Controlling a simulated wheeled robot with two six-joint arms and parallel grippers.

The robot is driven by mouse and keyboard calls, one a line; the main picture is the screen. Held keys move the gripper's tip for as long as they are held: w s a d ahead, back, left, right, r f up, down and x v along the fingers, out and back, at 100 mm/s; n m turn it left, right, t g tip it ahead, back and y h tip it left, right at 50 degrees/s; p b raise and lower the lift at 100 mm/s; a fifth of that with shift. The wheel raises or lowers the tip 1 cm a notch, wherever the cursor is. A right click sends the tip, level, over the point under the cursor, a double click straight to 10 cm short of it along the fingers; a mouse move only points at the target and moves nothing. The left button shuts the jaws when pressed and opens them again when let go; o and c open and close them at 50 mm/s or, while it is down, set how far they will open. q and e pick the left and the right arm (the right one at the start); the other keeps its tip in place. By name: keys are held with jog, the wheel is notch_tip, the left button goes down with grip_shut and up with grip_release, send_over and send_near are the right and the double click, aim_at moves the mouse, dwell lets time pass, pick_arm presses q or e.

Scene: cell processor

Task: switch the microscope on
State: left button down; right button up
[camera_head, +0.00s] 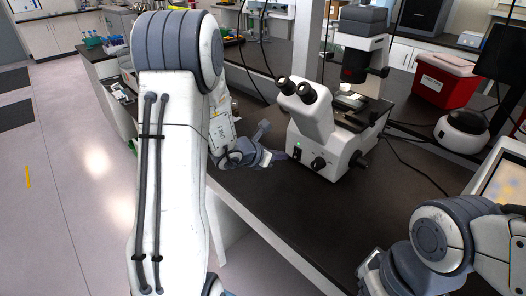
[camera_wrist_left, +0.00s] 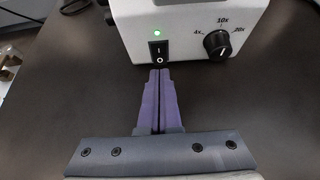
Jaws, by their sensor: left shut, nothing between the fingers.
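The white microscope (camera_head: 325,130) stands on the dark bench, with its eyepieces facing my left arm. In the left wrist view, its front panel (camera_wrist_left: 190,20) carries a black rocker switch (camera_wrist_left: 158,52) marked I and O, and a magnification knob (camera_wrist_left: 217,44). A small indicator light (camera_wrist_left: 157,32) above the switch glows green. My left gripper (camera_head: 284,155) is at the base of the microscope. In the left wrist view, its purple fingers (camera_wrist_left: 159,72) are shut with nothing between them, their tips at the lower edge of the switch. Whether they touch it I cannot tell.
A red box (camera_head: 445,84) with a white lid and a small round dark-topped device (camera_head: 462,130) stand behind the microscope to the right. Black cables run across the bench. The bench surface (camera_head: 300,210) in front of the microscope is clear. My right arm is at the lower right.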

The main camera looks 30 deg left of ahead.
pick_arm(q)
jog(key=s+a+r, duration=0.1)
jog(key=s+r, duration=0.5)
jog(key=r, duration=0.1)
jog(key=shift+s+a+p, duration=0.15)
jog(key=shift+a+p, duration=0.15)
jog(key=shift+a, duration=0.1)
jog(key=s+d+m+g+h, duration=0.2)
jog(key=s+d+m+g, duration=0.3)
jog(key=d+m, duration=0.5)
jog(key=s+d+m+g+h, duration=0.25)
jog(key=s+d+m, duration=0.5)
jog(key=d, duration=0.45)
jog(key=s+f+m+g+y, duration=0.2)
jog(key=s+m+y, duration=0.5)
jog(key=s+m, duration=0.7)
jog(key=m+g, duration=0.1)
jog(key=m, duration=0.7)
jog(key=shift+s+d, duration=0.15)
jog(key=shift+s, duration=0.25)
